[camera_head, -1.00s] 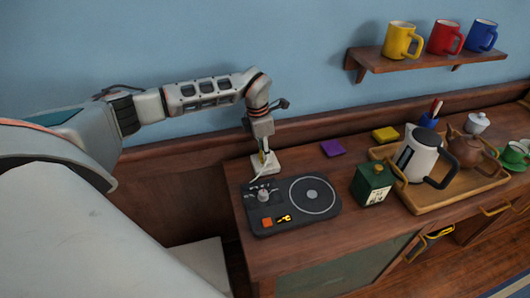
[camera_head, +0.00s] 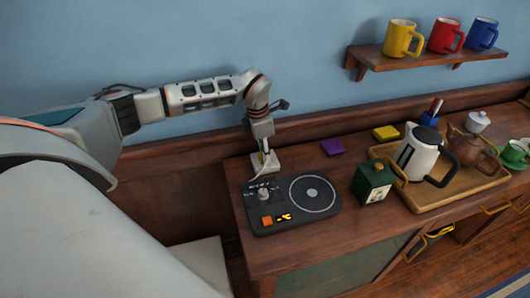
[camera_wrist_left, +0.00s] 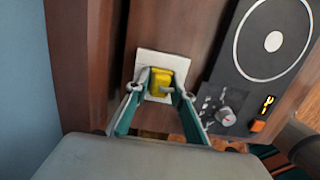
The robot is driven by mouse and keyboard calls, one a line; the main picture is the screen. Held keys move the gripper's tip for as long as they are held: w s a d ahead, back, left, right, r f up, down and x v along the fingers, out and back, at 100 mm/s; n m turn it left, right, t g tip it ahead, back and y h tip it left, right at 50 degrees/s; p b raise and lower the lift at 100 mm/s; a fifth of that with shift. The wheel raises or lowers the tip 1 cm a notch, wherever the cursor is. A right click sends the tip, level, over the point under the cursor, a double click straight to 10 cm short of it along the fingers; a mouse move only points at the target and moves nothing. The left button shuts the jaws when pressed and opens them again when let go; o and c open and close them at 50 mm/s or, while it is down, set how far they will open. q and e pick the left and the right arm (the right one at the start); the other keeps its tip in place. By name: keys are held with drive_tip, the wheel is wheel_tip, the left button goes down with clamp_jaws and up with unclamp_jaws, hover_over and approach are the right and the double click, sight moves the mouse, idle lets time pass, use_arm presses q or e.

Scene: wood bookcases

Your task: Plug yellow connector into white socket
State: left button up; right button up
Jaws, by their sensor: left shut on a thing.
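The white socket (camera_head: 259,167) is a flat block on the counter, behind the left side of the black appliance. My left gripper (camera_head: 264,155) points down right over it. In the left wrist view its two fingers close from both sides on the yellow connector (camera_wrist_left: 160,78), which lies over the middle of the white socket (camera_wrist_left: 158,58). The connector looks upright and at or very near the socket; I cannot tell how deep it sits. A pale cable runs from there toward the appliance. The fingers hide part of the connector in the head view. My right gripper is not seen.
The black appliance (camera_head: 285,227) with a round plate, knob and orange button sits close in front of the socket. A purple pad (camera_head: 333,146), a green canister (camera_head: 374,182) and a wooden tray (camera_head: 425,199) with a kettle stand to the right. The wall is close behind.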

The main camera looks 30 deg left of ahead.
use_arm(q)
drive_tip(key=shift+s+f, duration=0.2)
drive_tip(key=shift+f, duration=0.25)
drive_tip(key=shift+s+f, duration=0.15)
drive_tip(key=shift+f, duration=0.05)
drive_tip(key=o, duration=1.1)
drive_tip(key=shift+d, duration=0.1)
drive_tip(key=shift+w+f, duration=0.2)
drive_tip(key=shift+w, duration=0.05)
drive_tip(key=shift+r, duration=0.15)
